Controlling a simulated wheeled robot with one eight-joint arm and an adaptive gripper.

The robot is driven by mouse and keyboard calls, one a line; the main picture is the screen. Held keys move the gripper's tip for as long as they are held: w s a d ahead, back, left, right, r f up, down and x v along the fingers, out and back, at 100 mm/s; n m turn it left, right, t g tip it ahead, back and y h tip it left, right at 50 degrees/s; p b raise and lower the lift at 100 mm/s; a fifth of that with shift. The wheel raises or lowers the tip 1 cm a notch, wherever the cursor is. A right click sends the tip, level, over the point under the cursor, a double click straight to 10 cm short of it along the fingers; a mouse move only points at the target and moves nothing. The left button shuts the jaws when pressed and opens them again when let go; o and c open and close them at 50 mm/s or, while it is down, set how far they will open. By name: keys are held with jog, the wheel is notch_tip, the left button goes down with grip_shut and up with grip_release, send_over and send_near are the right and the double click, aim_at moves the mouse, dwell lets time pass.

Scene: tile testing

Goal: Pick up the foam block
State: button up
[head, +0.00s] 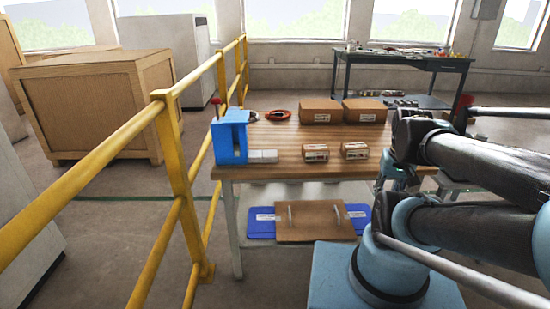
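No object in the head view is clearly marked as the foam block. I cannot tell which of these, if either, is foam.
Two larger brown boxes (321,111) (364,110) stand at the table's back, and two small ones (315,153) (354,151) near its front. A red-orange coil (278,115) lies behind. A yellow railing (178,165) runs along the left. The table's middle is mostly clear.

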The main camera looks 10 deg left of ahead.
jog(key=shift+o, duration=0.8)
jog(key=o, duration=0.8)
jog(key=shift+s+a+r+n, duration=0.2)
jog(key=shift+r+n, duration=0.1)
jog(key=shift+r, duration=0.4)
jog(key=w+a+r+n+g+y, duration=0.1)
jog(key=w+a+r+n+y, duration=0.1)
jog(key=w+a+r+n, duration=0.9)
jog(key=n+g+y, duration=0.1)
jog(key=n+g, duration=0.1)
jog(key=n, duration=0.7)
send_over(270, 153)
jog(key=d, duration=0.2)
jog(key=f, duration=0.9)
jog(key=shift+w, duration=0.35)
jog(key=shift+x, duration=2.8)
